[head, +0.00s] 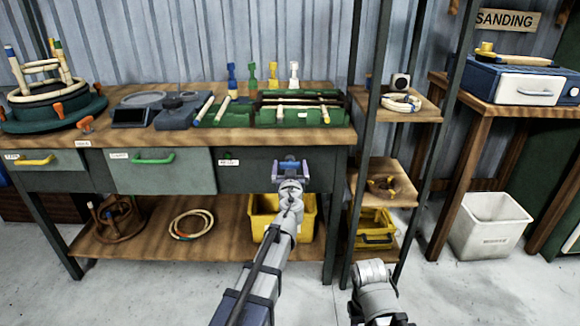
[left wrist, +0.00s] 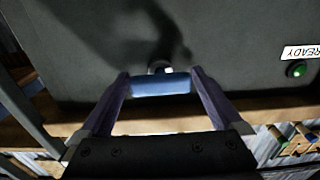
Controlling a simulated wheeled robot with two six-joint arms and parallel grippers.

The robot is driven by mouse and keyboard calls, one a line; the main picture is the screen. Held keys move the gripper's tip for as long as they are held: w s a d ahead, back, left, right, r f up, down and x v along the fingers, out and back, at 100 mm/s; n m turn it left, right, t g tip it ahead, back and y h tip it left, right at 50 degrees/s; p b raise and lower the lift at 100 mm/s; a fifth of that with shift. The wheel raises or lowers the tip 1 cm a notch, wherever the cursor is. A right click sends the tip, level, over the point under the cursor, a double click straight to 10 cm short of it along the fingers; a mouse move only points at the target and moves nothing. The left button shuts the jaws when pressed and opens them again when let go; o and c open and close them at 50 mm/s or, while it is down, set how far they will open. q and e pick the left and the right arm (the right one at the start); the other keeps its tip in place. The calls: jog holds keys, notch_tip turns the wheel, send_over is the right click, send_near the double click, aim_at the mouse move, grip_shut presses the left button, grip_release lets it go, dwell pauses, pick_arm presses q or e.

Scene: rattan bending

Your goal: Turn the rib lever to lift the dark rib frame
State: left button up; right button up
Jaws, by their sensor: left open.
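The rib lever, a short blue bar (head: 290,166) on a light stem, is on the dark front panel under the bench top. It also shows in the left wrist view (left wrist: 160,85). My left gripper (head: 291,173) is open at the bar, with one purple finger at each end of it (left wrist: 160,92). I cannot tell whether the fingers touch the bar. The lever's base is partly hidden behind my gripper. I cannot pick out the dark rib frame for sure. My right gripper is out of view; only a grey link of that arm shows.
A green lamp (left wrist: 296,69) glows beside a READY label (left wrist: 300,50). A green tray (head: 330,116) and several coloured tools stand on the bench top (head: 230,139). A yellow crate (head: 262,222) is below. A shelf post (head: 365,150) stands close on the right.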

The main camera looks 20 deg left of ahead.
pick_arm(q)
jog(key=shift+w, duration=0.15)
jog(key=c, duration=1.1)
jog(key=m, duration=0.8)
jog(key=shift+m, duration=0.4)
jog(key=m, duration=0.4)
jog(key=shift+m, duration=2.5)
